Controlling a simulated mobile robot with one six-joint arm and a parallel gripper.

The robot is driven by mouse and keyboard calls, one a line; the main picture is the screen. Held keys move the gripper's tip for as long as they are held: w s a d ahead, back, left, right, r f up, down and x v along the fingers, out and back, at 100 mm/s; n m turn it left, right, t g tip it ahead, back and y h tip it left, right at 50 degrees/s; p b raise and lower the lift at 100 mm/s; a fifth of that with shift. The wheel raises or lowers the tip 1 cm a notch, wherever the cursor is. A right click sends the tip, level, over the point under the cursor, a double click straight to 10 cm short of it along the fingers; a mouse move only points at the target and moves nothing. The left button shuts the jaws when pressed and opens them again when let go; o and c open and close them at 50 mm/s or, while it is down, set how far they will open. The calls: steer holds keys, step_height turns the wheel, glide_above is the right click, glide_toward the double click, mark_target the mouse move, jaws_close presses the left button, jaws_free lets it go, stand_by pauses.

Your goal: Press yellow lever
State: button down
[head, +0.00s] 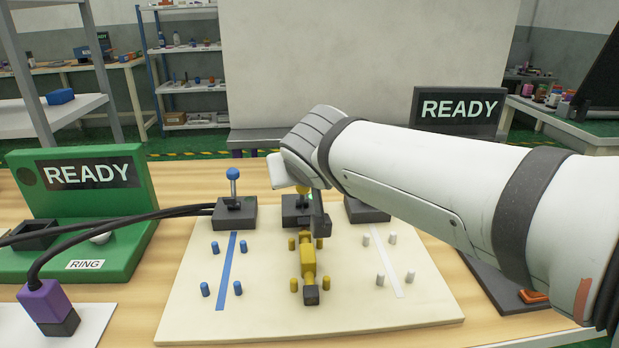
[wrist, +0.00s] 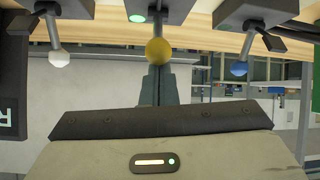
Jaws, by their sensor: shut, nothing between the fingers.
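The yellow lever's ball knob (wrist: 159,51) shows in the middle of the wrist view, close to my shut fingers (wrist: 158,80). I cannot tell whether they touch. In the head view the yellow knob (head: 301,189) is mostly hidden by my wrist, above its dark base box (head: 292,213). My gripper (head: 321,226) points down there, just in front of the box, with nothing held. A small green light (wrist: 137,18) is lit on the box in the wrist view.
The blue lever (head: 233,175) stands to the left. The white lever (wrist: 59,59) is hidden by my arm in the head view. A cream board (head: 200,310) holds several pegs and a yellow piece (head: 308,262). A green READY panel (head: 90,172) and black cables are at left.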

steer(key=shift+s+f+b, duration=0.3)
steer(key=shift+f+b, duration=0.05)
stand_by(0.3)
step_height(320, 180, up, 4)
steer(key=w+a+p, duration=0.1)
steer(key=w+p, duration=0.2)
steer(key=s+d+r, duration=0.2)
steer(key=s+r, duration=0.1)
steer(key=s, duration=0.6)
steer(key=shift+s+p, duration=0.3)
steer(key=shift+p, duration=0.05)
steer(key=shift+r, duration=0.1)
